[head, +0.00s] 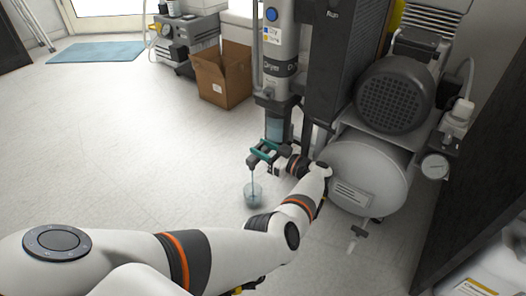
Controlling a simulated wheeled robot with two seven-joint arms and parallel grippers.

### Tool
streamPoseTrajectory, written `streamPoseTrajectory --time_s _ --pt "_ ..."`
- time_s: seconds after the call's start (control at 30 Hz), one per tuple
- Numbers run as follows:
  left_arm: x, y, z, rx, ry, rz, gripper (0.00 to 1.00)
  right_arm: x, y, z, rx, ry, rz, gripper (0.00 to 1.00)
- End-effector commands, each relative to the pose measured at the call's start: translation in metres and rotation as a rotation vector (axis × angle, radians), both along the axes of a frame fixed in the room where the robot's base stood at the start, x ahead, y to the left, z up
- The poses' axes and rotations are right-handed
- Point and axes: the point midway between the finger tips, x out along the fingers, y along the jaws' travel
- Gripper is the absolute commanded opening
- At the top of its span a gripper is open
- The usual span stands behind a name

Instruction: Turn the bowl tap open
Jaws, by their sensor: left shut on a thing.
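The clear bowl (275,129) hangs at the foot of the grey dryer column (276,50). My left gripper (262,152) is just below the bowl, with teal parts at its fingers. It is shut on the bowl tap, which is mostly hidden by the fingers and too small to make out. A thin bluish line runs down from there to a small clear cup (253,193) on the floor; I cannot tell whether it is a tube or liquid. My right gripper is not in view.
The compressor's white tank (368,178), dark motor (397,96) and pressure gauge (435,166) stand right of my left arm. An open cardboard box (223,76) and a blue mat (97,51) lie farther back. The floor at left is clear.

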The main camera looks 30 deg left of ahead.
Motion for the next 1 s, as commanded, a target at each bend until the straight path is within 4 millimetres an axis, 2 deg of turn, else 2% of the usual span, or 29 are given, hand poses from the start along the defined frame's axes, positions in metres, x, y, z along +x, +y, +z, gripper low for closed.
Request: streamPoseTrajectory --time_s 0.27,0.3,0.4,0.43,0.77,1.0 --pt "0.0 0.001 0.001 0.002 -0.001 0.001 0.17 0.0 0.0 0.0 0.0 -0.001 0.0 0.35" --pt "0.0 0.001 0.001 0.002 -0.001 0.001 0.43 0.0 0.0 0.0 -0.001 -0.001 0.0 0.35" --pt "0.0 0.001 0.001 0.002 -0.002 0.001 0.6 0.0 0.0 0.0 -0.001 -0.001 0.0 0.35" --pt "0.0 0.001 0.001 0.002 -0.001 0.001 0.62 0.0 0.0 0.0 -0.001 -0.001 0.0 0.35" --pt "0.0 -0.004 0.001 0.0 -0.001 0.0 0.62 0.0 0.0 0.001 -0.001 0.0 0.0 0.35" --pt "-0.001 -0.041 0.001 -0.002 -0.001 -0.002 0.62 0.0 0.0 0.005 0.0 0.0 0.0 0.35"
